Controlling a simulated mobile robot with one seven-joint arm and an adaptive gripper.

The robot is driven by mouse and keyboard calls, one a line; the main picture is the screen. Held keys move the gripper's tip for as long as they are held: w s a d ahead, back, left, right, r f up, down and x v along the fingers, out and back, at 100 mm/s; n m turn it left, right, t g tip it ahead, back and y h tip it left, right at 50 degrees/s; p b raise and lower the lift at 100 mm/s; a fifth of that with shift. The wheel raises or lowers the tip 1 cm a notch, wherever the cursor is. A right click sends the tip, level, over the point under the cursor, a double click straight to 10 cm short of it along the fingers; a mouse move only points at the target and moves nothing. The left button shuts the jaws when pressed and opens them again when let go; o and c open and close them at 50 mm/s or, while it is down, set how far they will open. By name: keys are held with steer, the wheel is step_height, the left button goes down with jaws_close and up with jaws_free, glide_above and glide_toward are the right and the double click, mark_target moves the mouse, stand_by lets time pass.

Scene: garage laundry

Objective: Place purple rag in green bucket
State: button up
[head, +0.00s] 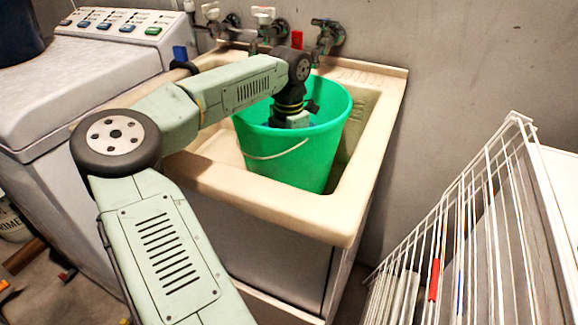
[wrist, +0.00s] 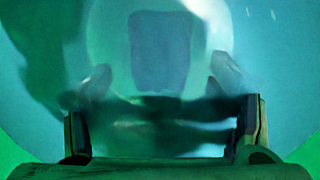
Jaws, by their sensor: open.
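The green bucket (head: 322,155) stands upright in the beige utility sink, with its thin handle hanging down its front side. My gripper (head: 297,121) reaches down through the bucket's mouth, and the bucket wall hides its fingertips in the head view. The wrist view shows its two fingers (wrist: 163,125) spread apart. Beyond them are the bucket's blue-green inside and a blurred dark rectangular patch, which may be a reflection or shadow. I cannot make out a purple rag in either view.
The sink (head: 341,229) surrounds the bucket, with taps (head: 327,37) on the wall behind. A white washing machine (head: 85,90) is at the left. A white wire rack (head: 470,215) stands at the right, with a floor gap before it.

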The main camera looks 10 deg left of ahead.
step_height(320, 180, up, 9)
stand_by(0.3)
